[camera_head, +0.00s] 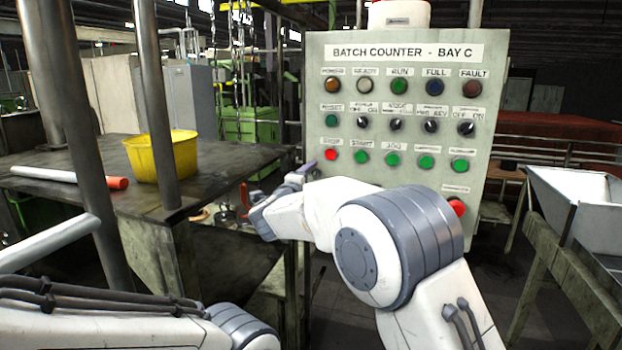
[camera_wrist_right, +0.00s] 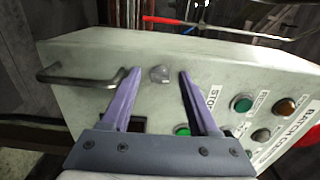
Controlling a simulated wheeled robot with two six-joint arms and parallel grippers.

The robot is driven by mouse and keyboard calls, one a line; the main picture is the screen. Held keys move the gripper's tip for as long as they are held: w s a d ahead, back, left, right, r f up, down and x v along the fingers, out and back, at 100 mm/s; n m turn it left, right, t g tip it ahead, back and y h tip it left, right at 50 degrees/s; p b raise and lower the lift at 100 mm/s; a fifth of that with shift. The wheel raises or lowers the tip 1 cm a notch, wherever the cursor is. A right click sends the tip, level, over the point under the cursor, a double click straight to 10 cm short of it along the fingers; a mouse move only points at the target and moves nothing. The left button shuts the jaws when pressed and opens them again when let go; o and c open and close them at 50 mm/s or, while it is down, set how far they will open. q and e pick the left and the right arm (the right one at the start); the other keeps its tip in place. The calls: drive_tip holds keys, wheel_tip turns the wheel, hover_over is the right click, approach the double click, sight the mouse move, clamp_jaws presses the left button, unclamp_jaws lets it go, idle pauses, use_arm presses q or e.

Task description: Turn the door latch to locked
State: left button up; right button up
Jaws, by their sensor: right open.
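The door latch is a small grey knob (camera_wrist_right: 160,74) on the pale grey panel face (camera_wrist_right: 85,55) in the right wrist view. My right gripper (camera_wrist_right: 160,80) is open, with one purple finger on each side of the knob. I cannot tell whether the fingers touch it. In the head view the right gripper (camera_head: 304,168) is at the left edge of the panel (camera_head: 316,60), which is marked "BATCH COUNTER - BAY C". The latch is hidden there. My left gripper is not in view; only its arm shows at lower left.
A bar handle (camera_wrist_right: 75,78) sticks out from the panel left of the knob. Lamps, buttons and switches cover the panel, with a red button (camera_head: 457,207) low right. A yellow bucket (camera_head: 160,158) stands on a dark table (camera_head: 95,160). A hopper (camera_head: 575,183) is at right.

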drive_tip(key=b+v, duration=0.4)
drive_tip(key=v, duration=0.6)
drive_tip(key=shift+s, duration=0.15)
